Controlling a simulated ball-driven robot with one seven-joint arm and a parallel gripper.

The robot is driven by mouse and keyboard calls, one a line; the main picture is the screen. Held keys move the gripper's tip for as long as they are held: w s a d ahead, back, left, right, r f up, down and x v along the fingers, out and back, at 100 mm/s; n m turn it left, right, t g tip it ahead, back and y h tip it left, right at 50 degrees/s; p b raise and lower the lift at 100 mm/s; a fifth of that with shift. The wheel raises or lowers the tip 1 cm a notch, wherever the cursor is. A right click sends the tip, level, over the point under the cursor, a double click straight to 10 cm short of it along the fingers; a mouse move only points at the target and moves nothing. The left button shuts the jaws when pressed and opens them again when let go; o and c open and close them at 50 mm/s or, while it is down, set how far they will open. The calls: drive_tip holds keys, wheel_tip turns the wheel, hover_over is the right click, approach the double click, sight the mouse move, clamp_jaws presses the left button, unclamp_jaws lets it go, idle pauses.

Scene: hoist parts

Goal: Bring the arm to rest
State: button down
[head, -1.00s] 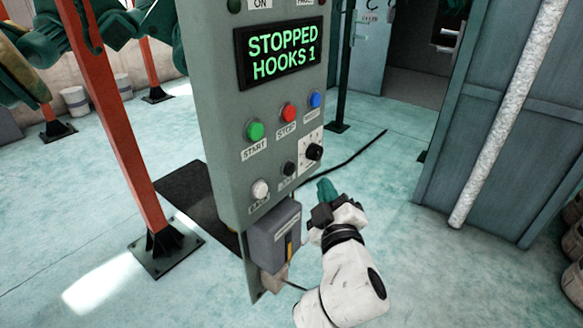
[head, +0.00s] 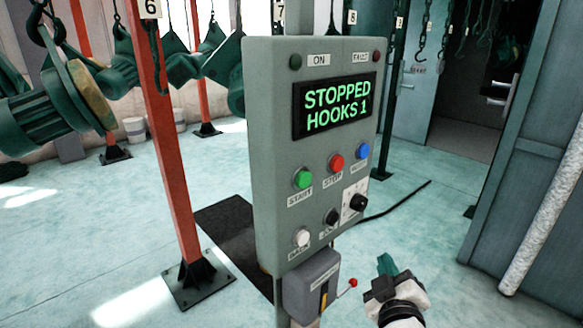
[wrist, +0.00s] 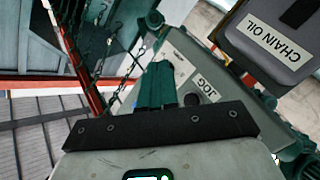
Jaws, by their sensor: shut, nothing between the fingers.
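My gripper (head: 387,265) shows at the lower right of the head view, its teal fingers close together and empty. It is in front of the floor, right of the control panel's lower end, with no contact visible. In the wrist view the teal fingers (wrist: 157,86) are shut, with the grey panel and its JOG label (wrist: 195,122) behind them. Most of my arm is out of the head view.
The grey control panel (head: 270,150) has several buttons and a display (head: 335,105) reading "STOPPED HOOKS 1". The chain oil box (wrist: 265,60) sits below it. A red post (head: 170,130) stands left, hanging green parts (head: 50,105) behind.

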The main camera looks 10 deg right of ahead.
drive_tip(key=s+d+f+m+g, duration=0.2)
drive_tip(key=s+d+f+g, duration=0.2)
drive_tip(key=s+f, duration=0.4)
drive_tip(key=s+d+f+m+g, duration=0.3)
drive_tip(key=s+d+f+g, duration=0.1)
drive_tip(key=s+f, duration=0.4)
drive_tip(key=s+a+f+g+y, duration=0.2)
drive_tip(key=s+f+g, duration=0.1)
drive_tip(key=s, duration=0.6)
drive_tip(key=s+a+f+m+g+y, duration=0.1)
drive_tip(key=s+f+g, duration=0.3)
drive_tip(key=s, duration=0.5)
drive_tip(key=shift+a+f+y, duration=0.5)
drive_tip(key=shift+a+f, duration=0.05)
drive_tip(key=shift+f, duration=0.05)
